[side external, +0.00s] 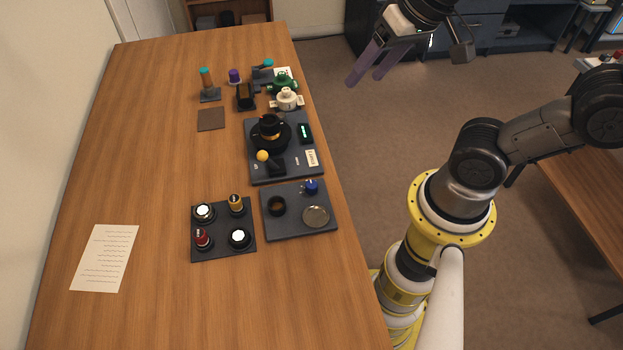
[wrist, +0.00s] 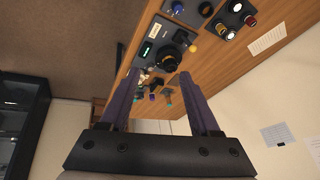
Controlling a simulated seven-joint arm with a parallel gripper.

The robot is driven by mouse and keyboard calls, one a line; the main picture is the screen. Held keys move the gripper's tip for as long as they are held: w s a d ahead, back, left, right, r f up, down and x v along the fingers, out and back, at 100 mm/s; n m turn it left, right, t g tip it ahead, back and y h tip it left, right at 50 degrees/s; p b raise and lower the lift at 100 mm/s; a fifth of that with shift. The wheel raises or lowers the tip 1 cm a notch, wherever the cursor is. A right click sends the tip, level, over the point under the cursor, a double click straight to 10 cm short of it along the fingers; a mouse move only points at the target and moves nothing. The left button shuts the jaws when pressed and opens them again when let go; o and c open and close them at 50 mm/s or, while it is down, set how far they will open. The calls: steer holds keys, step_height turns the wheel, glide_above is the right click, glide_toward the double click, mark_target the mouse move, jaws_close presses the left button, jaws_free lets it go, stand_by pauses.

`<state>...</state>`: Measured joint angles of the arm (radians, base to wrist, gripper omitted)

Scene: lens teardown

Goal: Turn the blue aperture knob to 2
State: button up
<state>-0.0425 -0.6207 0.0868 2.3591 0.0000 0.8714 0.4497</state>
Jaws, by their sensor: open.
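The blue knob (side external: 311,187) stands near the upper right corner of a dark grey plate (side external: 290,228) on the table. A black ring (side external: 277,206) and a flat round disc (side external: 316,216) share that plate. The knob's scale and setting are too small to read. My gripper (side external: 366,78) is open and empty, with purple fingers, high beyond the table's right edge and well away from the knob. In the wrist view, my gripper (wrist: 156,78) has its fingers wide apart. A small bluish round part (wrist: 178,7) at the top edge there appears to be the knob.
Behind the knob's plate is a larger panel (side external: 259,174) with a black lens assembly (side external: 270,131). To the left is a plate with several round parts (side external: 221,252). Small fixtures crowd the back. A paper sheet (side external: 105,258) lies left; the table's left middle is clear.

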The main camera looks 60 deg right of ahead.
steer(key=w+a+f+m+g, duration=0.2)
steer(key=w+a+f+g, duration=0.15)
steer(key=w+f, duration=0.2)
steer(key=g, duration=0.2)
glide_above(311, 184)
step_height(311, 184, down, 7)
steer(key=shift+n, duration=0.4)
step_height(311, 184, down, 13)
steer(key=shift+r, duration=0.15)
jaws_close()
